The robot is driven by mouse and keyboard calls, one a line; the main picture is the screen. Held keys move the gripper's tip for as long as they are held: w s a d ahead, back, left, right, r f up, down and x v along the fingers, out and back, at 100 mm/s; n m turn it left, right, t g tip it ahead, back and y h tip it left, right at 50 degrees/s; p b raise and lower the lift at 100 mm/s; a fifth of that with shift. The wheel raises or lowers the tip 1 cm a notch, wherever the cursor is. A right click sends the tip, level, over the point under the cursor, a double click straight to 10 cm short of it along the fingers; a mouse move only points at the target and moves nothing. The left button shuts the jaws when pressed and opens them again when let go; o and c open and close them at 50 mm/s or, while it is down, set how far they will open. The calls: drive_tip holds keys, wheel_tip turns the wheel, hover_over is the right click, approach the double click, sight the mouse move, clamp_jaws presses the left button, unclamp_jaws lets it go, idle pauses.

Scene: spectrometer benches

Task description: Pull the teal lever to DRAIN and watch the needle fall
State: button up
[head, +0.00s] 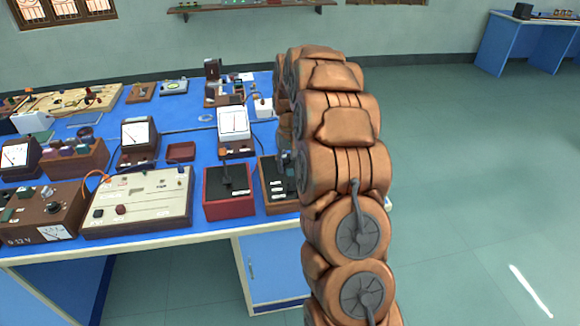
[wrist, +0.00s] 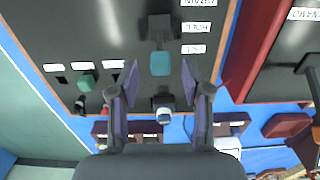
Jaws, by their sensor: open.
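In the wrist view a teal lever handle (wrist: 160,63) sits on a dark arm on a black-topped panel (wrist: 115,30). Small white labels (wrist: 195,28) run beside it, upside down and too small to read surely. My gripper (wrist: 159,68) is open, with one finger on each side of the teal handle; I cannot tell whether either touches it. In the head view the wood-edged dark box (head: 270,172) is partly hidden behind my arm, which also hides the gripper.
A smaller green knob (wrist: 87,82) with labels sits left on the panel. A red box with a black lever (head: 228,190) stands close by on the blue bench (head: 160,235). A cream control box (head: 140,198) and several instruments crowd the bench. The floor at right is clear.

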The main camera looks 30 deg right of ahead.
drive_tip(key=shift+f, duration=0.95)
clamp_jaws()
